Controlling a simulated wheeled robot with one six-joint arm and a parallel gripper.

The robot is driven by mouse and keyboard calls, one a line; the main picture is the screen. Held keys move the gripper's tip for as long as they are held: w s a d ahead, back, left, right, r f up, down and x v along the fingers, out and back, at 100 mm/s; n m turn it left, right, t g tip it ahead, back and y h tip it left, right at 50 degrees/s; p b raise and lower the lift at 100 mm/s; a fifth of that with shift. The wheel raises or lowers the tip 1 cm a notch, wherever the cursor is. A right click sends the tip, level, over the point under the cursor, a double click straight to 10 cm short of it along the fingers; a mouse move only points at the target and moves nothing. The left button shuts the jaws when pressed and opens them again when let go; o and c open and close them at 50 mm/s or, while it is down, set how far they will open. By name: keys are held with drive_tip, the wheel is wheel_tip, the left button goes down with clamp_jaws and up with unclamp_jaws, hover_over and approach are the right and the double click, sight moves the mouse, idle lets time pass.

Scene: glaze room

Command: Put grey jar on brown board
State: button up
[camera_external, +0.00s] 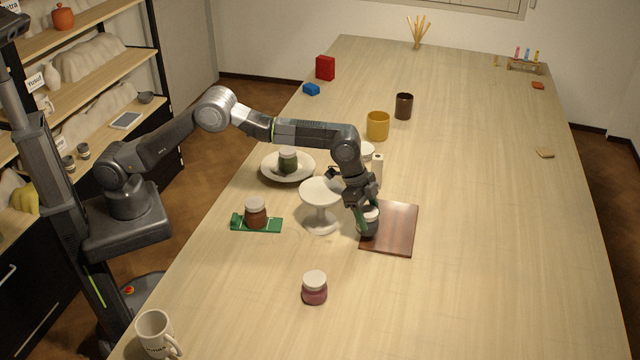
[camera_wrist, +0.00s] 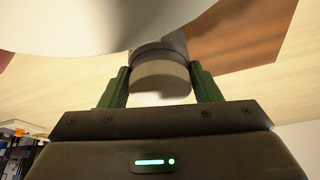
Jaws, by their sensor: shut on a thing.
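The grey jar (camera_external: 368,226), with a pale lid, is at the left edge of the brown board (camera_external: 400,232). My gripper (camera_external: 366,214) is shut on the jar, with a finger on each side of its lid in the wrist view (camera_wrist: 161,84). The jar looks upright and overlaps the board's left part in the outside view. I cannot tell whether its base touches the board. The board also shows at the upper right of the wrist view (camera_wrist: 240,35). My gripper hides part of the jar.
A white pedestal stand (camera_external: 320,194) is close on the left of my gripper. The table right of the board is clear.

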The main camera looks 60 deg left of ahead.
drive_tip(key=shift+f, duration=0.9)
drive_tip(key=shift+f, duration=0.1)
drive_tip(key=o, duration=1.1)
drive_tip(key=shift+f, duration=0.1)
drive_tip(key=b+v, duration=0.1)
drive_tip(key=v, duration=1.1)
drive_tip(key=shift+o, duration=0.3)
